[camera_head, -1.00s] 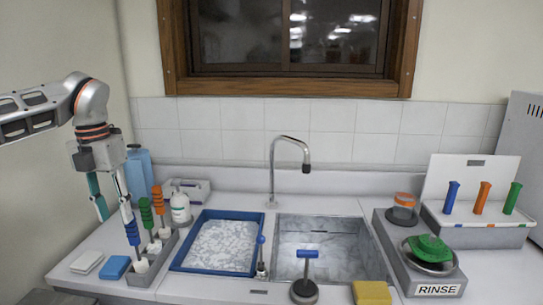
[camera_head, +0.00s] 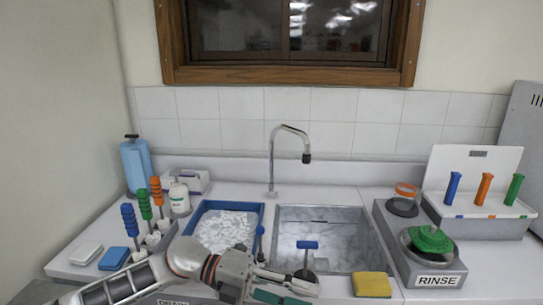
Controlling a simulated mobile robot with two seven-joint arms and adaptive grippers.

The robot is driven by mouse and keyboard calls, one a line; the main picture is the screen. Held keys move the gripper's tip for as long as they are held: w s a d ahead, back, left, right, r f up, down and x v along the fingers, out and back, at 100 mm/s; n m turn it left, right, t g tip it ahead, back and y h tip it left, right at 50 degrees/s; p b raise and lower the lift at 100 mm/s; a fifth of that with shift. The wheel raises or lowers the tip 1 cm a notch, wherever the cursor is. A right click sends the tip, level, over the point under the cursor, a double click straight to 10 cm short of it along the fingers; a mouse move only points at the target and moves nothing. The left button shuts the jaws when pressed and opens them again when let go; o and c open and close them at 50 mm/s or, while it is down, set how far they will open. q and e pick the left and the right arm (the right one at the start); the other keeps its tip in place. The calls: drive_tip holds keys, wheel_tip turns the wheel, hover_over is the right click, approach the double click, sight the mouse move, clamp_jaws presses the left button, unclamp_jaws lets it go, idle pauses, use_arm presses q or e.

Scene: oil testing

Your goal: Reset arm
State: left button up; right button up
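My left arm comes in low from the left across the front of the counter. My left gripper (camera_head: 290,288) points right near the bottom edge, in front of the sink, with its two teal-padded fingers apart and nothing seen between them. Its fingertips overlap the dark base of a blue T-handled tool (camera_head: 308,245) in the picture; I cannot tell whether they touch. Blue (camera_head: 130,222), green (camera_head: 145,204) and orange (camera_head: 157,190) brushes stand in a grey holder at the left. My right gripper is not in view.
A blue-rimmed tray (camera_head: 257,208) of white pieces lies behind my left arm, left of the metal sink (camera_head: 335,215) with its tall tap (camera_head: 272,160). A yellow sponge (camera_head: 372,285) lies right of the gripper. The RINSE station (camera_head: 437,280) and a tube rack (camera_head: 480,228) stand at the right.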

use_arm(q)
drive_tip(key=w+a+f+n+t+y, duration=0.25)
drive_tip(key=a+f+n+t, duration=0.3)
drive_tip(key=n+t, duration=0.6)
drive_tip(key=w+a+f+n+t+y, duration=0.25)
drive_tip(key=a+f+n+t, duration=0.45)
drive_tip(key=n, duration=0.8)
drive_tip(key=s+a+f+n+g+y, duration=0.2)
drive_tip(key=s+a+f+n+y, duration=0.2)
drive_tip(key=s+a+f, duration=0.3)
drive_tip(key=s+a+f+n+g+y, duration=0.2)
drive_tip(key=s+a+f+n+y, duration=0.2)
drive_tip(key=s+a+f, duration=0.4)
wheel_tip(320, 180, down, 8)
drive_tip(key=shift+s+r+n+y, duration=0.25)
drive_tip(key=shift+s+n, duration=0.3)
drive_tip(key=shift+s, duration=0.7)
